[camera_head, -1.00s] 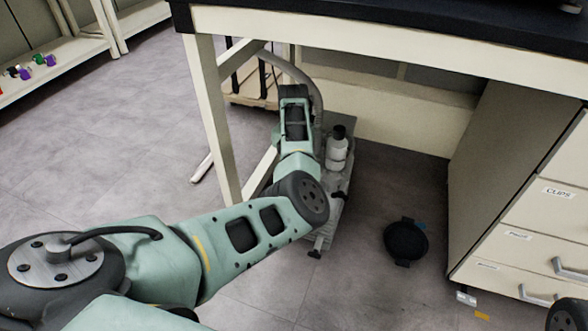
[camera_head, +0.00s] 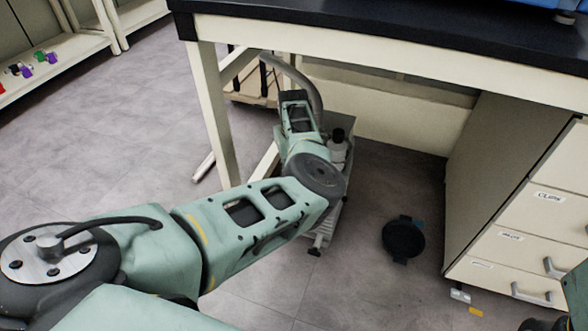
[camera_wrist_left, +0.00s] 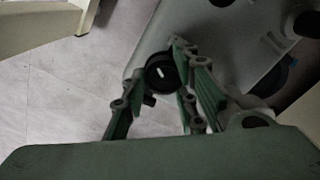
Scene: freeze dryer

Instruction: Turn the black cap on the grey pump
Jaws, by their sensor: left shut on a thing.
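The grey pump (camera_head: 330,222) stands on the floor under the bench, partly covered by my left arm. Its grey casing (camera_wrist_left: 222,38) also shows in the left wrist view. The round black cap (camera_wrist_left: 158,76), with a short white mark on its face, sits between the fingers of my left gripper (camera_wrist_left: 165,68). The gripper is shut on the cap from its sides. In the head view my left arm reaches under the bench, and the fingers and cap are hidden there. My right gripper does not show; only a bit of my right arm is at the lower right edge.
A grey hose (camera_head: 300,75) rises behind my wrist. The bench leg (camera_head: 213,125) is close on the left. A dark round object (camera_head: 403,239) lies on the floor, short of the drawer cabinet (camera_head: 510,215).

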